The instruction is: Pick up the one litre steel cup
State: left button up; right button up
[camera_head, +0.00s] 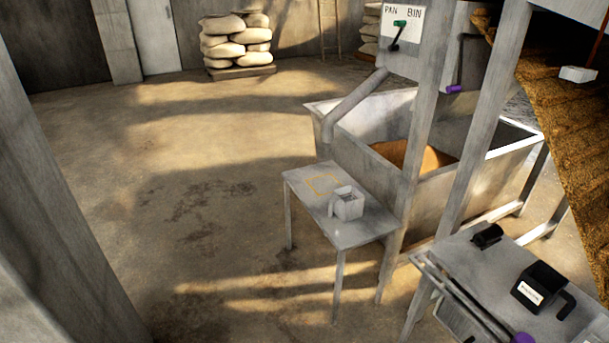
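A light grey, boxy cup with a side handle (348,204) stands upright on a small grey table (310,201) in the middle of the head view. It looks like the steel cup, but no litre mark on it can be read. A yellow square outline (322,184) is marked on the tabletop behind and left of the cup, apart from it. Neither of my grippers shows in this view, and nothing is touching the cup.
A metal trough (345,150) with orange-brown grain (415,156) stands behind the table, beside grey posts (424,130). A sign (404,25) reads PAN BIN. A right-hand bench (470,268) holds a labelled black container (541,286). Floor left of the table is clear. Sacks (237,42) lie far back.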

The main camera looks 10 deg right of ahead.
aim_at(343, 205)
jog(key=i+z, duration=0.15)
jog(key=i, duration=0.3)
jog(key=i+j+z, duration=0.1)
jog(key=i, duration=0.35)
jog(key=i+j+z, duration=0.15)
jog(key=i, duration=0.25)
jog(key=i+j+z, duration=0.1)
jog(key=i, duration=0.35)
